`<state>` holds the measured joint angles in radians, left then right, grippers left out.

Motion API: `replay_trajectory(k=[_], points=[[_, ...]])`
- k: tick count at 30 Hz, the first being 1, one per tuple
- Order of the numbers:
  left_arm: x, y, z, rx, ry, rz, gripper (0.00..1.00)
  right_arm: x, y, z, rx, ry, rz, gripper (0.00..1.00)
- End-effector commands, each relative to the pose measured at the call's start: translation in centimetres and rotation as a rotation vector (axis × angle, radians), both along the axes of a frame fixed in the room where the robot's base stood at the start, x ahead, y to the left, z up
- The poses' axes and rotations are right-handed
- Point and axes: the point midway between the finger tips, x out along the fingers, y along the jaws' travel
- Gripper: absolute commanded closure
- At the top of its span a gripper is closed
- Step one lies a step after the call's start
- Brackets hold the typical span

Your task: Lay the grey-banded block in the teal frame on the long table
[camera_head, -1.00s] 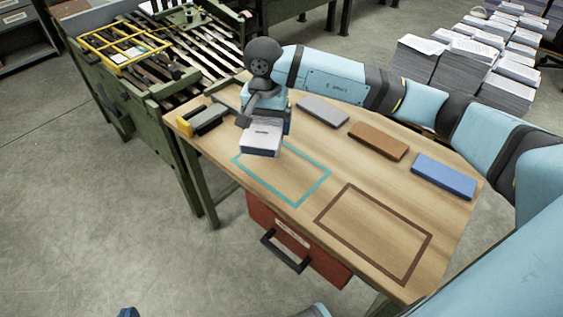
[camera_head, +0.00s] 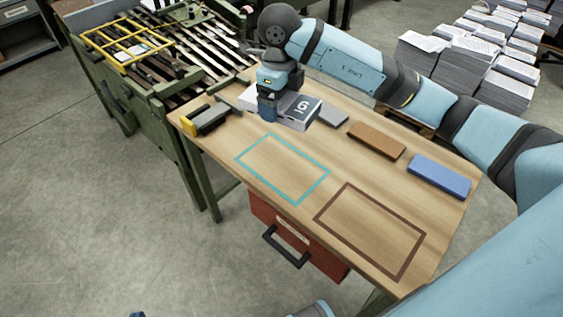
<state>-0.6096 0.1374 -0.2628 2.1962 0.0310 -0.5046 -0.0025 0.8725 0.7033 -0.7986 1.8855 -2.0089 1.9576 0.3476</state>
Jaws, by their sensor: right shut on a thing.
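My right gripper (camera_head: 270,108) points down over the back left part of the long table (camera_head: 230,160). It is shut on the grey-banded block (camera_head: 303,109), which has white sides and a dark grey band with a light mark on top. The block shows on both sides of the fingers, above the table's back edge area; I cannot tell if it touches the table. The teal frame (camera_head: 241,158) is a flat outline on the table, in front of the gripper, with bare wood inside. My left gripper is not in view.
A grey slab (camera_head: 331,117), a brown slab (camera_head: 376,141) and a blue slab (camera_head: 440,177) lie along the back. A brown frame (camera_head: 334,236) is empty at the right. A yellow-ended dark tool (camera_head: 207,119) lies at the left. A red drawer (camera_head: 268,217) hangs below.

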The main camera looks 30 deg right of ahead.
Motion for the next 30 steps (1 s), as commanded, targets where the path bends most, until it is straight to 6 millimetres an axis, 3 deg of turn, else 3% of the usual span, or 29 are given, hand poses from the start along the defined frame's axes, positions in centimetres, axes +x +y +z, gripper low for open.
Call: replay_trajectory(k=[8,11,24,30], points=[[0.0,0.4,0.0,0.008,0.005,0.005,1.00,-0.2,-0.3,0.4,0.000,0.000,-0.201,0.46],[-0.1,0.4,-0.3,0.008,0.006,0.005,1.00,-0.3,-0.3,-1.3,-0.001,0.003,-0.211,0.46],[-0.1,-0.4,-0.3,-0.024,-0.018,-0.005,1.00,-0.3,-0.3,-12.7,0.001,0.003,-0.208,0.46],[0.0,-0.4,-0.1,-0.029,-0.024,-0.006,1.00,-0.2,-0.3,-14.8,0.000,-0.001,-0.208,0.46]])
